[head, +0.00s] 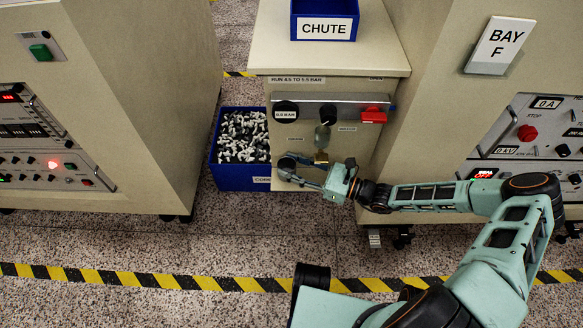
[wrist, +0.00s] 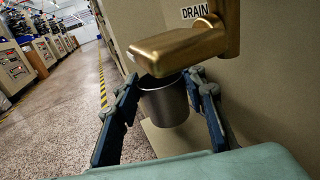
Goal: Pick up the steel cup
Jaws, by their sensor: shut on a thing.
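The steel cup (wrist: 165,104) is a plain grey metal cup, seen upright in the wrist view. My gripper (wrist: 164,90) has one finger on each side of it and is shut on it. A brass spout (wrist: 172,48) hangs in front of and over the cup in the wrist view and hides part of its rim. In the head view my gripper (head: 291,170) is low at the front of the beige cabinet, where the cup is small and hard to make out. I cannot tell whether the cup rests on a support.
The beige cabinet (head: 330,66) carries a blue CHUTE bin (head: 325,8) on top. A blue crate (head: 232,178) of black and white pieces stands left of my gripper. Tall machines flank both sides. Speckled floor with a striped line (head: 200,283) lies open in front.

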